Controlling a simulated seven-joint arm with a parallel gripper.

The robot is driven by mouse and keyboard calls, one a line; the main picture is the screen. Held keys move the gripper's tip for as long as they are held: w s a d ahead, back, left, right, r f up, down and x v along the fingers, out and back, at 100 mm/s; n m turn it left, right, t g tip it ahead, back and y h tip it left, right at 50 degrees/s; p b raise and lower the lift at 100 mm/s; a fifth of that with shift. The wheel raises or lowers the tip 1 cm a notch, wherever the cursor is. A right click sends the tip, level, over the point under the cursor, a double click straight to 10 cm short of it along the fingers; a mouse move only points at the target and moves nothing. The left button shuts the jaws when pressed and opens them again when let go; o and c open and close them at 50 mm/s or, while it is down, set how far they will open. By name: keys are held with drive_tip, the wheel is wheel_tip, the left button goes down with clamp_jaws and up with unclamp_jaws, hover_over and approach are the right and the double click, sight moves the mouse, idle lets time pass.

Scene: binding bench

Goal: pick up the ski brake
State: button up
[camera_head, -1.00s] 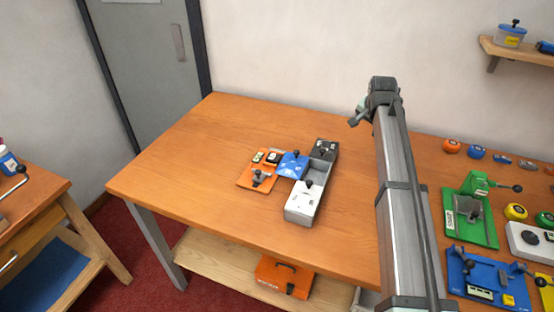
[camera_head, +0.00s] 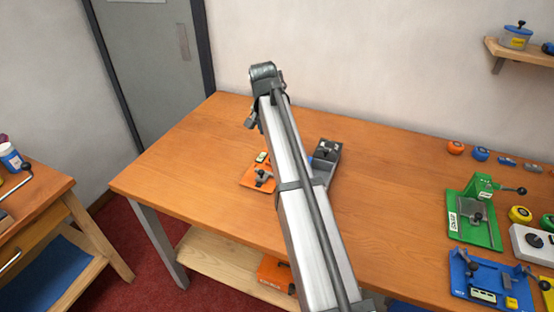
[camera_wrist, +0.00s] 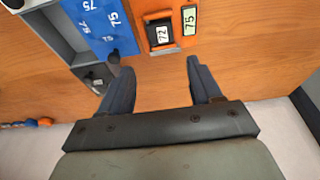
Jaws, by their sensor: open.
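I cannot tell for certain which part is the ski brake. A black block labelled 72 (camera_wrist: 160,33) lies on an orange plate (camera_wrist: 145,7) in the wrist view, beside a small pale-green piece labelled 75 (camera_wrist: 189,20). In the head view my gripper (camera_head: 251,120) is beyond the plate, above the table.
A blue plate marked 75 (camera_wrist: 97,25) and a grey tray (camera_wrist: 57,25) lie left of the block in the wrist view. A dark knobbed fixture (camera_head: 325,151) stands right of my arm. The wooden table is clear at left; a green fixture (camera_head: 466,222) stands right.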

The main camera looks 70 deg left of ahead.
drive_tip(key=x, duration=0.7)
drive_tip(key=shift+w+f, duration=0.1)
drive_tip(key=shift+f, duration=0.1)
drive_tip(key=shift+x, duration=2.7)
drive_tip(key=shift+s+f, duration=0.15)
drive_tip(key=shift+s, duration=0.1)
drive_tip(key=c, duration=0.9)
